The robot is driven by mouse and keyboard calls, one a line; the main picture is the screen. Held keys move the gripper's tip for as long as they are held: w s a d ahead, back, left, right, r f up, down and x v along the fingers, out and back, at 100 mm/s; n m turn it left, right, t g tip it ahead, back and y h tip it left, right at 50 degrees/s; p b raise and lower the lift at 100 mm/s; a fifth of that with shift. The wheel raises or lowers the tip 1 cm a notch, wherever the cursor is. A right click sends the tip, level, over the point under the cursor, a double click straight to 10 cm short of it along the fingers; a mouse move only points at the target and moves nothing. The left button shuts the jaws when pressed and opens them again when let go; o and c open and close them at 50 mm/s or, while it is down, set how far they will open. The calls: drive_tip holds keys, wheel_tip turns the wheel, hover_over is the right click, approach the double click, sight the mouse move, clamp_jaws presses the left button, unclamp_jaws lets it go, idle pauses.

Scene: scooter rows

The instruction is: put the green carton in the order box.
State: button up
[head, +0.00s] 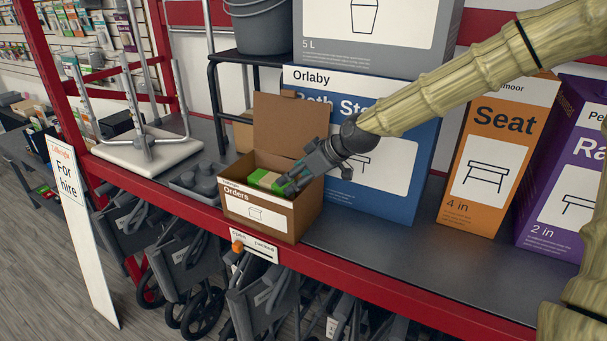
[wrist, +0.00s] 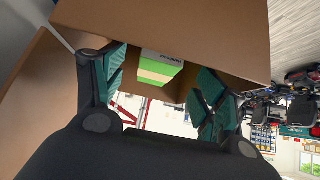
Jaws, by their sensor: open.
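The order box (head: 232,203) is an open brown cardboard box marked "Orders", with its flap raised at the back. The green carton (head: 263,179), green with a pale band, is inside it near the left, its upper part showing above the front rim. My gripper (head: 290,186) reaches into the box from the right, its fingertips close to the carton. In the wrist view my gripper (wrist: 160,88) has its teal-padded fingers wide apart. There the green carton (wrist: 158,68) shows beyond and between them, with gaps at both sides. The carton's base is hidden.
A grey tray (head: 196,190) with dark rounded items is left of the box. A blue Orlaby carton (head: 390,185) stands close behind and right. Orange (head: 487,170) and purple (head: 560,190) cartons are further right. The dark shelf (head: 400,240) is bare in front of them.

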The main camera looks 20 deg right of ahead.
drive_tip(key=shift+b+v, duration=0.3)
drive_tip(key=shift+v, duration=1.25)
